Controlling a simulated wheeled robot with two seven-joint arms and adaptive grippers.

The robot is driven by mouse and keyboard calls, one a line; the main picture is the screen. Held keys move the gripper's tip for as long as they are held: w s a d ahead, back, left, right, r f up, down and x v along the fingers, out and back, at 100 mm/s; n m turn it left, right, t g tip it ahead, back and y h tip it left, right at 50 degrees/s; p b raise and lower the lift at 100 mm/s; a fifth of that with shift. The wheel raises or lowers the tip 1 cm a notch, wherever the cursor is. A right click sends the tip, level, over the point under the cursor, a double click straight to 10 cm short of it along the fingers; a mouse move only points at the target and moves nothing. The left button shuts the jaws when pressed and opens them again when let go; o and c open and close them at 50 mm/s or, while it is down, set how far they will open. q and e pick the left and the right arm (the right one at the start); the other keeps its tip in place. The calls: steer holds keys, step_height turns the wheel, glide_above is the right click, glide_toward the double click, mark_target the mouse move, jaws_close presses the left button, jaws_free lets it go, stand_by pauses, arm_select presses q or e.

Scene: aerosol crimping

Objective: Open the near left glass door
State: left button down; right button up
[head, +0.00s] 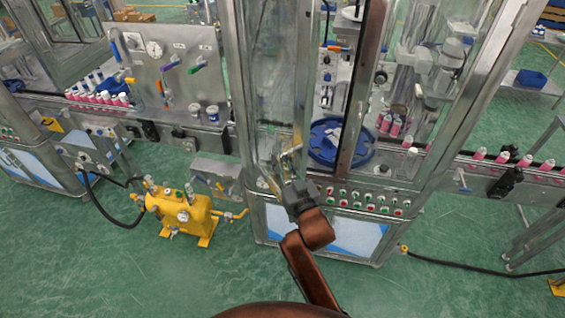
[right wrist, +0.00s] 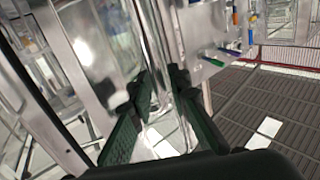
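The near left glass door (head: 278,75) is a tall clear pane in a bright metal frame on the front of the middle cabinet. It appears to stand ajar, with a gap between its free edge and the dark upright to its right. My right gripper (head: 284,172) is at the lower part of this door. In the right wrist view, the dark fingers of my right gripper (right wrist: 162,84) lie close on both sides of a bright upright bar (right wrist: 157,40), seemingly the door's frame or handle. My left gripper is not in view.
Inside the cabinet is a blue round plate (head: 326,158). A button panel (head: 365,200) runs below the doors. A yellow pump unit (head: 182,214) stands on the floor at left. Conveyors with pink-and-white cans (head: 480,154) reach out on both sides. Green floor in front is mostly clear.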

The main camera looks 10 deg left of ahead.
steer(key=shift+o, duration=0.9)
steer(key=shift+d, duration=0.2)
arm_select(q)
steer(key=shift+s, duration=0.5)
arm_select(e)
steer(key=v, duration=1.2)
steer(key=shift+a, duration=0.15)
